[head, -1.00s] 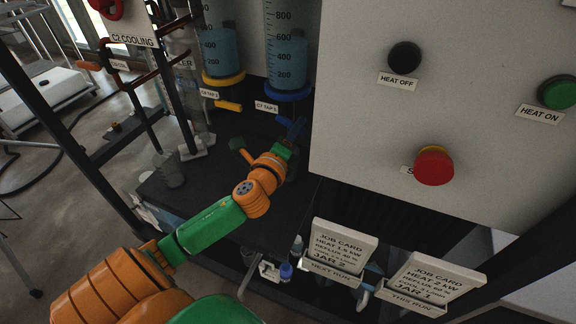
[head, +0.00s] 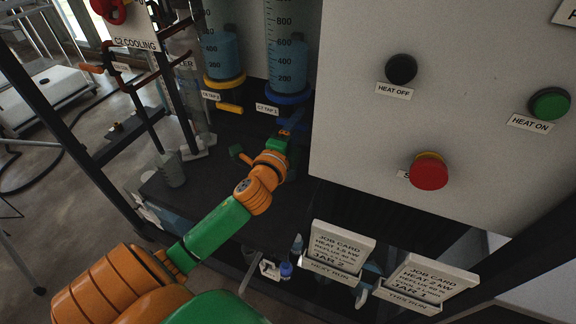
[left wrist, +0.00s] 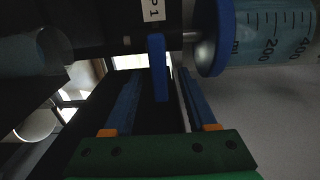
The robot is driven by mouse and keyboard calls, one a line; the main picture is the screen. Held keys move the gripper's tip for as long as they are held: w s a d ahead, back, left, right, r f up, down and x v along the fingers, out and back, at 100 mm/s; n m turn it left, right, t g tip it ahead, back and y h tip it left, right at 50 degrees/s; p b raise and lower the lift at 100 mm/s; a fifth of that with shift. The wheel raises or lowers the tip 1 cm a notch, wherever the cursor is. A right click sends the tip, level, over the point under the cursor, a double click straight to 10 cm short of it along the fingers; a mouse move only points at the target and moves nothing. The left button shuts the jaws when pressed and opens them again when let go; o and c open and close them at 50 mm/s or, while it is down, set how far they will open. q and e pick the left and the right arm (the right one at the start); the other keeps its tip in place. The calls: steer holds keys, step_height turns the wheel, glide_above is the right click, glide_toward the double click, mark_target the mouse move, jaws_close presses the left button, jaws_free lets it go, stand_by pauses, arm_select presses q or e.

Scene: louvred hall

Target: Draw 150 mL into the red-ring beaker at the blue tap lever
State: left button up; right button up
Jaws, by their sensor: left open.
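The blue tap lever (left wrist: 158,68) hangs below the blue-collared jar (head: 288,97) labelled as a tap 1. In the left wrist view the lever stands between the two blue fingers of my left gripper (head: 289,131), with the fingers apart on either side of it. I cannot tell whether either finger touches it. In the head view my own wrist partly hides the lever. A clear beaker (head: 170,168) stands on the dark bench, left of my forearm; I see no red ring on it. My right gripper is out of view.
A yellow-collared jar with a yellow lever (head: 229,107) hangs to the left. A pale panel with a red button (head: 428,172) rises close to the right. Job cards (head: 339,250) stand at the front. A black rack post (head: 70,145) is at left.

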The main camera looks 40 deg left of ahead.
arm_select(q)
steer(key=v, duration=0.7)
steer(key=shift+p, duration=0.45)
steer(key=v, duration=0.7)
steer(key=shift+d, duration=0.1)
